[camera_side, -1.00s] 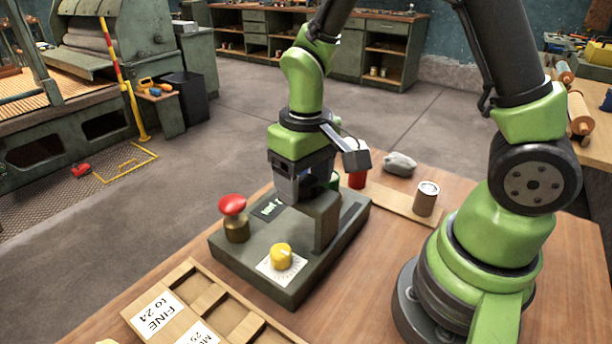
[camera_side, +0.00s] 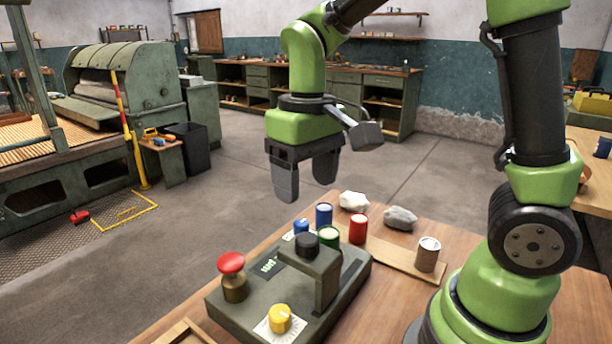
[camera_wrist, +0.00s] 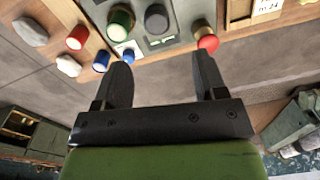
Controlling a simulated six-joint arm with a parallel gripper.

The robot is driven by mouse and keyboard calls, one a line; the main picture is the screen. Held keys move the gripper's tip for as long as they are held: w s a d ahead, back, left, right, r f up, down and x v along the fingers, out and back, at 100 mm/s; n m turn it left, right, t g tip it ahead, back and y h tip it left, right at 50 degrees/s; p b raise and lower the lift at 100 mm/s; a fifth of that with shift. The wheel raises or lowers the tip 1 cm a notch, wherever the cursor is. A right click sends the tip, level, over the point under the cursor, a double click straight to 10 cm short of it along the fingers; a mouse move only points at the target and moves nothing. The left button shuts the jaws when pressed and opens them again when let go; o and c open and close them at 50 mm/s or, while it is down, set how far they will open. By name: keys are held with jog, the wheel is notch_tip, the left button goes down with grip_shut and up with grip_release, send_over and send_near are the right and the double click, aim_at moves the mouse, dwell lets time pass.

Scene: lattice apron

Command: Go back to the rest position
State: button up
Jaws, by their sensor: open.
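My gripper (camera_side: 305,182) hangs in the air above and behind the grey-green control box (camera_side: 228,312). Its two dark fingers are apart and nothing is between them. In the wrist view the open fingers (camera_wrist: 163,82) show with the floor between and beyond them. The box carries a red mushroom button (camera_side: 231,263), a yellow knob (camera_side: 280,318) on a white dial, and a raised bracket with a black cap (camera_side: 306,243). No part of the gripper touches the box.
A white stone (camera_side: 353,201) and a grey stone (camera_side: 400,217) lie behind. Air around the gripper is clear.

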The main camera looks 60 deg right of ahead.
jog(key=s+r+m+t+y, duration=0.1)
jog(key=s+r+m+t, duration=0.1)
jog(key=s+r+t, duration=0.5)
jog(key=s, duration=0.4)
jog(key=shift+a+y, duration=0.25)
jog(key=shift+y, duration=0.15)
